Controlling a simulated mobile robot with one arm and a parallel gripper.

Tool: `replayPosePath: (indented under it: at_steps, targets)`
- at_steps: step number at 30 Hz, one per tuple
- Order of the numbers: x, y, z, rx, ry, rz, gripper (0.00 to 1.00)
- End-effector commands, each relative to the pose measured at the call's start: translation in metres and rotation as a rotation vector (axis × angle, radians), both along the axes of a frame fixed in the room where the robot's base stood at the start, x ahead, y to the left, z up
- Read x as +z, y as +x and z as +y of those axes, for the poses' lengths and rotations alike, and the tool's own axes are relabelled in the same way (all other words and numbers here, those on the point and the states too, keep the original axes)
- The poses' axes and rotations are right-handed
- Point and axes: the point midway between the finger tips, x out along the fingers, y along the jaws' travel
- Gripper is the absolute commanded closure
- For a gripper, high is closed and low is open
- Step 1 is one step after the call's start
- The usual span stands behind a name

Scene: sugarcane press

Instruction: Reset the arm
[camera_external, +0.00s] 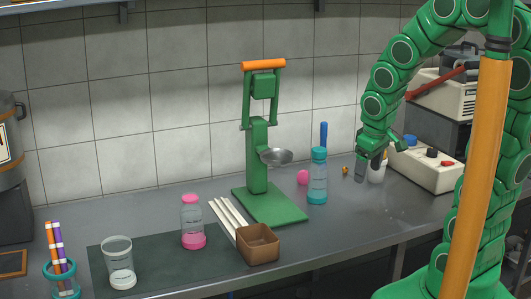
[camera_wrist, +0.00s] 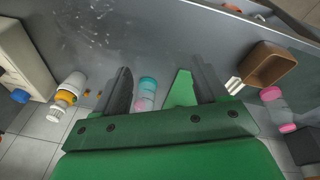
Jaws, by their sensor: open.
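My gripper (camera_external: 370,168) hangs from the green arm above the right part of the counter, pointing down. In the wrist view my gripper (camera_wrist: 163,78) shows two dark fingers spread apart with nothing between them in their grasp. The green press (camera_external: 258,155) with an orange handle stands left of my gripper, apart from it. A teal-capped bottle (camera_external: 317,178) stands between the press and my gripper. It also shows in the wrist view (camera_wrist: 146,95), beyond the fingers. A white bottle with an orange part (camera_external: 378,170) stands close beside my gripper; whether they touch is unclear.
A clear cup (camera_external: 118,258) stands on the dark mat (camera_external: 150,255). A cream machine (camera_external: 425,170) is right of my gripper. The counter's front middle is clear.

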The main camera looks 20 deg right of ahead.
Motion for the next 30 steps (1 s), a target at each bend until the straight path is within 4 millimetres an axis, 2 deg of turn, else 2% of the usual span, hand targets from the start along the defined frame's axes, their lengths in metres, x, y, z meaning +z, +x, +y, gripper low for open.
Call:
replayPosePath:
  at_steps: [3, 9, 15, 18, 22, 30]
  targets:
    - [0.014, -0.035, -0.018, -0.091, -0.016, 0.062, 0.27]
    - [0.035, -0.097, -0.034, -0.229, -0.015, 0.173, 0.27]
    - [0.054, -0.156, -0.035, -0.34, 0.015, 0.275, 0.27]
    - [0.06, -0.177, -0.032, -0.377, 0.032, 0.313, 0.27]
    - [0.065, -0.193, -0.028, -0.402, 0.047, 0.346, 0.27]
    - [0.065, -0.193, -0.028, -0.402, 0.047, 0.346, 0.27]
